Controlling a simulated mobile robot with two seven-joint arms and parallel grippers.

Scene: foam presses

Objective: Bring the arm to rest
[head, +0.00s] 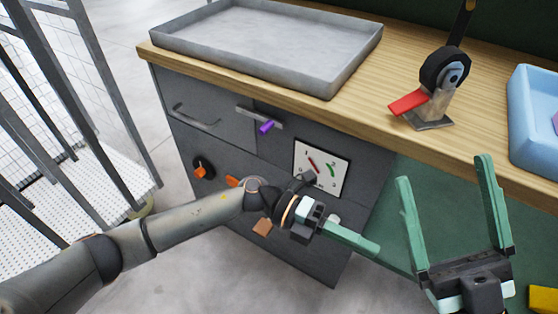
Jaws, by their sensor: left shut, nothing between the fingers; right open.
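My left arm comes in from the left in the head view. Its gripper (351,239) is shut and empty, in front of the grey cabinet (210,150) and pointing to the right. The green fingers lie together. My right gripper (452,222) is at the lower right, with its two green fingers spread wide apart and pointing up. Nothing is between them. The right gripper's arm is mostly out of the picture.
A wooden worktop (350,105) carries a grey tray (265,45), a black device with a red lever (408,102) and a blue bin (530,125). The cabinet front has a purple piece (267,127) and a marked white panel (321,168). A metal rack (85,185) stands left.

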